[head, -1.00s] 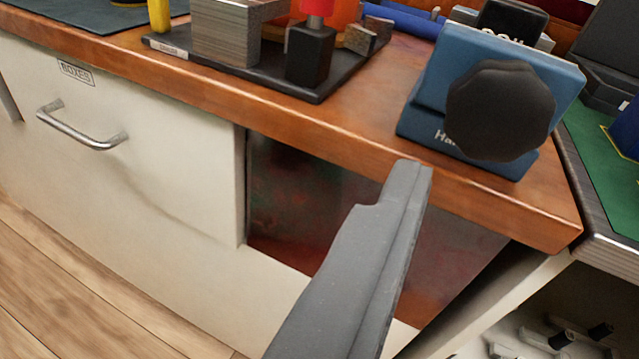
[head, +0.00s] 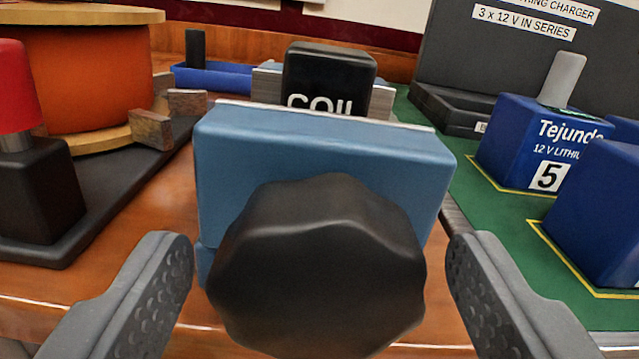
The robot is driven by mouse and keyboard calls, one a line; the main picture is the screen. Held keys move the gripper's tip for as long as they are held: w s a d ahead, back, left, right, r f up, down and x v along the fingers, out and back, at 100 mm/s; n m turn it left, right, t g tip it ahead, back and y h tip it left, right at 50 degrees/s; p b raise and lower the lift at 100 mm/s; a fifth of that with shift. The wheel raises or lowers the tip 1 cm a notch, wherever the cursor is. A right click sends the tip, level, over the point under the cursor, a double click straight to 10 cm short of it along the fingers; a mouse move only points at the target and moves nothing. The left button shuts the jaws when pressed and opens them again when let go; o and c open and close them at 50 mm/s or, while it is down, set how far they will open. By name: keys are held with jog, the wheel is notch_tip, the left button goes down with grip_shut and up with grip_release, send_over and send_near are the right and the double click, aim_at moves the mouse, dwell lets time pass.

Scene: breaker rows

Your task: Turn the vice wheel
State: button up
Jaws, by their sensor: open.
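The vice wheel (head: 318,268) is a large black knob with a scalloped rim, on the front of the blue vice (head: 320,145). It fills the lower middle of the head view. My gripper (head: 318,255) is open, with one grey finger on the left of the wheel and one on the right. Gaps show between both fingertips and the wheel's rim. A black block marked COIL (head: 328,78) stands behind the vice's blue front jaw, at the metal jaw faces. The wheel hides the lower part of the vice.
On the left, an orange spool (head: 90,75) and a black post with a red top (head: 35,180) stand on a dark base. On the right, blue batteries (head: 540,145) sit on a green mat (head: 465,190) before a dark charger. A blue tray (head: 215,80) lies behind.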

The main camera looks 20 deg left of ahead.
jog(key=shift+w+a, duration=0.25)
jog(key=shift+w, duration=0.45)
jog(key=shift+c, duration=0.3)
jog(key=c, duration=0.9)
jog(key=shift+n+b, duration=0.45)
jog(key=shift+n, duration=0.15)
jog(key=o, duration=1)
jog(key=shift+c, duration=0.2)
jog(key=shift+s, duration=0.1)
jog(key=v, duration=1.3)
jog(key=shift+s+p, duration=0.3)
jog(key=shift+p, duration=0.15)
jog(key=shift+d, duration=0.1)
